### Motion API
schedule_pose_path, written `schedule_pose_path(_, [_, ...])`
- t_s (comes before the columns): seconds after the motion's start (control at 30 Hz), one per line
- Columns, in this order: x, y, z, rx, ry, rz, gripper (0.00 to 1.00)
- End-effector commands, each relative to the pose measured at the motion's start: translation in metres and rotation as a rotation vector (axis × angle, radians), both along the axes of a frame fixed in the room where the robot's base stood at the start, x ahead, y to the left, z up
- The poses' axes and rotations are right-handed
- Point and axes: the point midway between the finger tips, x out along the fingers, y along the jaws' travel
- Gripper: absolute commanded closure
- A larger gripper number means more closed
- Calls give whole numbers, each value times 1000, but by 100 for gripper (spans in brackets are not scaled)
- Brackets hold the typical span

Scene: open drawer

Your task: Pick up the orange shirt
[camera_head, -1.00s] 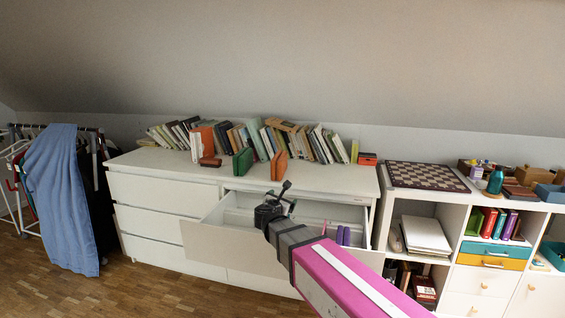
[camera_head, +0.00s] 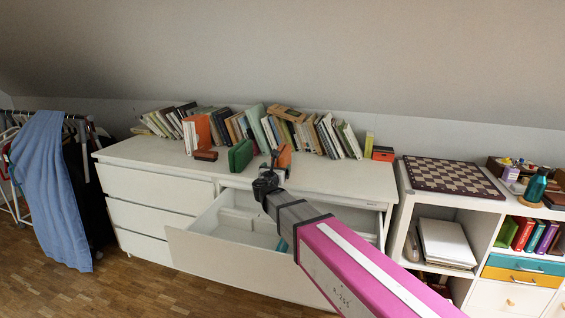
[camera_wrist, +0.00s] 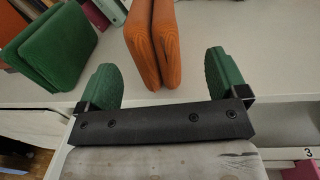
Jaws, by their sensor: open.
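The orange shirt (camera_head: 285,155) is a folded, upright bundle on top of the white dresser (camera_head: 340,185), near its front edge. In the head view my gripper (camera_head: 275,168) is just in front of it and partly covers it. In the wrist view the orange shirt (camera_wrist: 155,40) stands ahead, its lower end between the two green fingertips. My gripper (camera_wrist: 158,82) is open, with one finger on each side of the shirt. There is a visible gap on both sides.
A folded green bundle (camera_head: 240,155) stands left of the orange shirt. A row of books (camera_head: 315,135) lines the back. The open drawer (camera_head: 225,255) juts out below my arm. A chessboard (camera_head: 450,175) lies on the shelf unit at right.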

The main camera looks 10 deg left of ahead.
Motion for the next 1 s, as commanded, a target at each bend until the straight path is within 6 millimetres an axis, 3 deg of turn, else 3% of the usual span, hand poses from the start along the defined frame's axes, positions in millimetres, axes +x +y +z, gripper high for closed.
schedule_pose_path(0.07, [13, 1, 0, 0, 0, -2, 8])
schedule_pose_path(0.33, [31, 3, 1, 1, 0, -1, 8])
schedule_pose_path(0.6, [67, 6, 2, 1, 0, -2, 8])
schedule_pose_path(0.87, [70, 5, 2, 1, 0, -1, 8])
schedule_pose_path(1.0, [70, 5, 2, 1, 0, -1, 51])
